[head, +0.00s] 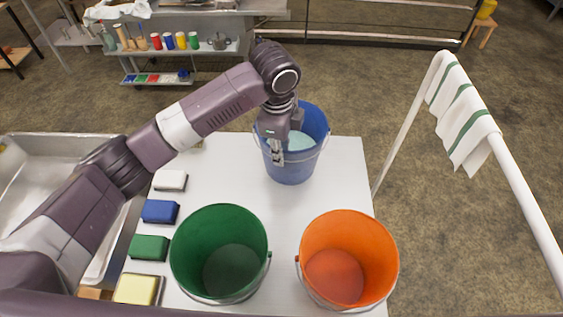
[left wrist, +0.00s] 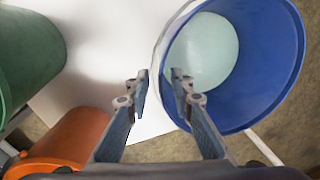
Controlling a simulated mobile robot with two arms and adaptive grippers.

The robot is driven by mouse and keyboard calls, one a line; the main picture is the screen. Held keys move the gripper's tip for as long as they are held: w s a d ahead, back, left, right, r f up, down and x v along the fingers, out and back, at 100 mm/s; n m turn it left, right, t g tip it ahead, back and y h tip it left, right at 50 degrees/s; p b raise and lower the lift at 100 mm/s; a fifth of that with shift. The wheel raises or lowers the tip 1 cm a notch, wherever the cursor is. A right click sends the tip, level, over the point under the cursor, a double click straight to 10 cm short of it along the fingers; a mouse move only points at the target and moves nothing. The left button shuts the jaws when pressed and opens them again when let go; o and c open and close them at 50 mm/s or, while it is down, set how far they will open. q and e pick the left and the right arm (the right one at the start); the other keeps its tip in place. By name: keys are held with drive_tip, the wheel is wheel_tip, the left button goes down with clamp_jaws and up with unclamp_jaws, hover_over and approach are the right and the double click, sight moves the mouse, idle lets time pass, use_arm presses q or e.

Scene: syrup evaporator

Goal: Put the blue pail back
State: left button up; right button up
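The blue pail (head: 290,170) stands upright at the far right part of the white table (head: 335,185), with pale blue-green contents or bottom showing inside. In the left wrist view the blue pail (left wrist: 262,85) fills the upper right. My left gripper (head: 277,155) points down at the pail's near left rim. In the left wrist view my left gripper (left wrist: 159,75) has its fingers apart, one outside and one inside the rim, with a gap between them. I cannot tell whether either finger touches the wall. My right gripper is not in view.
A green pail (head: 220,255) and an orange pail (head: 347,260) stand on the table's near part. White, blue, green and yellow blocks (head: 160,211) line its left side. A steel basin (head: 60,160) is at left. A white rail with a striped towel (head: 465,110) is at right.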

use_arm(q)
drive_tip(key=shift+s+r, duration=0.15)
drive_tip(key=shift+r, duration=1.1)
drive_tip(key=shift+s+r, duration=0.15)
drive_tip(key=shift+r, duration=1.1)
